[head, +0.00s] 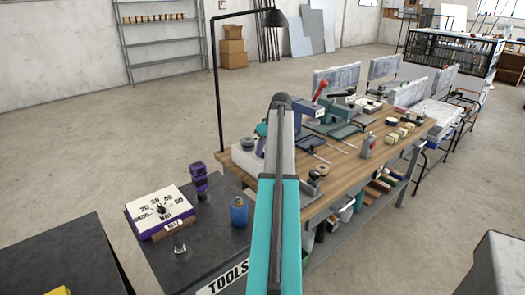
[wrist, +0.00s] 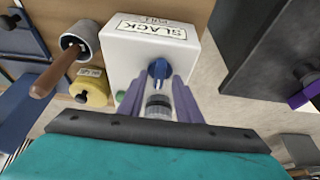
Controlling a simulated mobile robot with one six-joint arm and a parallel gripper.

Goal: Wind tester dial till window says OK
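The tester is a white box (wrist: 125,60) in the wrist view. Its window (wrist: 152,29) reads SLACK, with a smaller word at the picture's top edge that looks like PULL. A blue dial (wrist: 159,70) sits on the face nearer me. My gripper (wrist: 160,82) has its two purple-grey fingers pointing at the dial, one tip on each side of it. Whether the fingertips touch the dial is not clear. A pale box (head: 245,155), probably the tester, shows left of the arm.
A lamp post (head: 217,90) rises behind.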

